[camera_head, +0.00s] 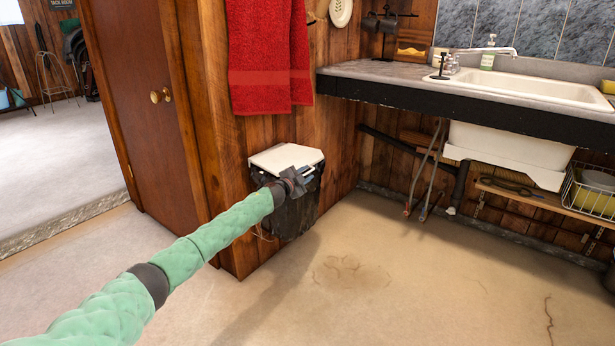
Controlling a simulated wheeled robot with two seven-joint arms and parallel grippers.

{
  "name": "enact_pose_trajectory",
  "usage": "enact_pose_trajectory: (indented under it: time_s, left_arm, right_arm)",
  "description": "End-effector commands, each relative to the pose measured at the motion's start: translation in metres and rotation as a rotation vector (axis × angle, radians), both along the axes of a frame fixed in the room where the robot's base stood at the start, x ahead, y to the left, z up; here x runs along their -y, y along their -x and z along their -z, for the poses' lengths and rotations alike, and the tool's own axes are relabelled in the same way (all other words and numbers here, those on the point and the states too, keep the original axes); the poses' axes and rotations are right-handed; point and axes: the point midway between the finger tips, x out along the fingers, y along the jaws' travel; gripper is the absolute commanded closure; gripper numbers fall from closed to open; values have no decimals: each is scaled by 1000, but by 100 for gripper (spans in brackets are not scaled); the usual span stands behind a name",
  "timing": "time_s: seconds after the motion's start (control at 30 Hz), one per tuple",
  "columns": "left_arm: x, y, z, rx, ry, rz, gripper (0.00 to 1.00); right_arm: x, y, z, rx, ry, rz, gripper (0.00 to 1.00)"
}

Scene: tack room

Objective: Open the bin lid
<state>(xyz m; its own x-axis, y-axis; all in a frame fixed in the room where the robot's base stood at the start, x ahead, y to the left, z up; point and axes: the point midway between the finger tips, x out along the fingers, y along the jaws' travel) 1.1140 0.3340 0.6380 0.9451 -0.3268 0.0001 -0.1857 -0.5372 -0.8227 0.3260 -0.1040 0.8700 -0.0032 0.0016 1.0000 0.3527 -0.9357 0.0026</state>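The bin (298,217) is dark and stands against the wooden wall, below the red towel. Its white lid (284,157) lies flat on top and looks closed. My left arm comes in from the lower left, and my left gripper (303,176) is at the front edge of the lid. The gripper covers part of the bin's front and of the lid's edge. Its fingers are small and dark here, and I cannot tell whether they are open or shut, or whether they touch the lid. My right gripper is not in view.
A red towel (270,55) hangs above the bin. A brown door (140,100) with a brass knob is to the left. A counter (400,78) with a white sink (530,88) juts out at the right, with pipes below. The floor (370,270) in front is clear.

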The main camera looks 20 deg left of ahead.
Motion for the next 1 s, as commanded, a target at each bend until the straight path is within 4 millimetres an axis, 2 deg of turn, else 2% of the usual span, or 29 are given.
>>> enact_pose_trajectory:
  time_s: [0.13, 0.43, 0.47, 0.6, 1.0]
  left_arm:
    - [3, -9, 1, -1, 0, -1, 70]
    - [4, -10, 0, -1, 0, 1, 70]
    - [4, -10, 0, -1, 0, 1, 74]
    - [4, -10, 1, -1, 0, 1, 100]
    - [6, -9, 3, -6, 3, 3, 100]
  right_arm:
    - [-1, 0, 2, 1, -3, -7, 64]
    - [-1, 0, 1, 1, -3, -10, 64]
    - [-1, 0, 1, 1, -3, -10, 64]
    - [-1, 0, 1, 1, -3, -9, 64]
    - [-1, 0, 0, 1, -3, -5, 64]
